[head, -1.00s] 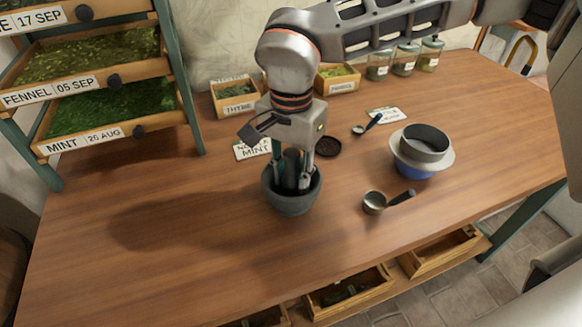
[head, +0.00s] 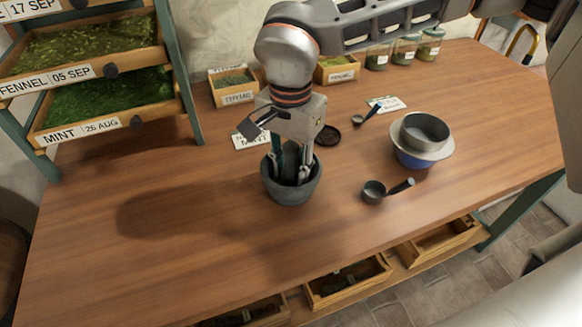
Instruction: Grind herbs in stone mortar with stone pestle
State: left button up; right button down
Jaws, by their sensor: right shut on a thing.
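The dark grey stone mortar (head: 291,190) stands upright on the wooden table, near its middle. My right gripper (head: 291,172) points down into the mortar's mouth. It is shut on the grey stone pestle (head: 290,157), whose upper part shows between the fingers. The pestle's lower end is hidden inside the mortar, so I cannot tell whether it touches the bottom. Any herbs in the mortar are hidden by the gripper and the rim. My left gripper is not in view.
A measuring scoop (head: 375,191) and a metal sieve on a blue bowl (head: 421,140) stand to the right. Behind are a dark round lid (head: 328,135), a small spoon (head: 359,120), herb boxes and jars. A drying rack (head: 110,100) stands left. The table's front left is clear.

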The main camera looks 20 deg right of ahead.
jog(key=shift+f, duration=0.4)
dwell(0.3)
